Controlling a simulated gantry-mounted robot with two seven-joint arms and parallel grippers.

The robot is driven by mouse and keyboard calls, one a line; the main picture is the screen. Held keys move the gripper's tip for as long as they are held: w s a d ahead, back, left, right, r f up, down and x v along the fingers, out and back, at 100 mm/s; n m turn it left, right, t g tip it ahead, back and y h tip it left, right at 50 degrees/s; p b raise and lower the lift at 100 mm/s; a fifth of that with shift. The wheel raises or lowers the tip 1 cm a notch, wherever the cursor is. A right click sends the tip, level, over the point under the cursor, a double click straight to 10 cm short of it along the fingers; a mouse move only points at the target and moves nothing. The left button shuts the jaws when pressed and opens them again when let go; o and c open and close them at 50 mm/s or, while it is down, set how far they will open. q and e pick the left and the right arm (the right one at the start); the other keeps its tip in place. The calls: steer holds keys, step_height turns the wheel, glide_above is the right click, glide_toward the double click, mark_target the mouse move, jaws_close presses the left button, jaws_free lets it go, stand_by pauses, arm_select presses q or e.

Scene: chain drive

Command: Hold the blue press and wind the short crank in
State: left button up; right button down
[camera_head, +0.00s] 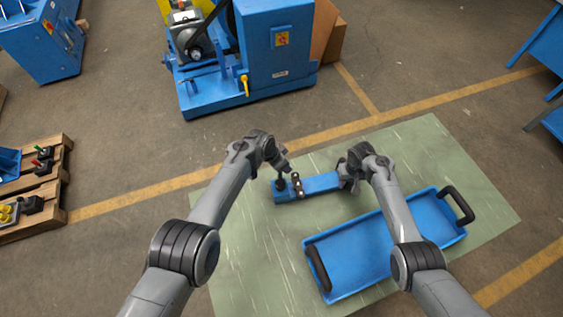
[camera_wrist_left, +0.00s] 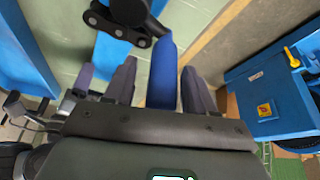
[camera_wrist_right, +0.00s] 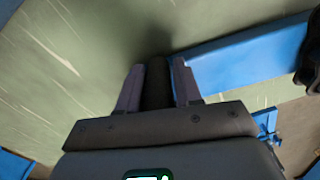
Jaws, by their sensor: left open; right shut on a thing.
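The blue press (camera_head: 318,184) is a long blue bar lying on the green mat, with a short piece of dark chain (camera_head: 297,184) across its left part. A dark crank (camera_head: 281,184) is at its left end. In the left wrist view the crank's blue grip (camera_wrist_left: 163,75) stands between the fingers of my left gripper (camera_wrist_left: 160,88), which is open around it. The left gripper (camera_head: 284,168) is above the press's left end. My right gripper (camera_head: 345,180) is at the press's right end. In the right wrist view it is shut on a dark upright handle (camera_wrist_right: 157,84).
A blue tray (camera_head: 345,272) with black handles lies in front of the press on the green mat (camera_head: 450,165). A blue machine (camera_head: 275,60) stands behind. Pallets (camera_head: 40,205) with small parts are at far left. The mat's right part is clear.

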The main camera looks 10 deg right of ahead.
arm_select(q)
steer(key=shift+a, duration=0.1)
steer(key=shift+w+a+r, duration=0.15)
steer(key=shift+r, duration=0.3)
steer(key=shift+s+a+r, duration=0.15)
steer(key=shift+s+r, duration=0.1)
steer(key=shift+r, duration=0.15)
steer(key=s+a+r, duration=0.1)
steer(key=s+a, duration=0.4)
steer(key=a, duration=0.6)
steer(key=shift+s, duration=0.4)
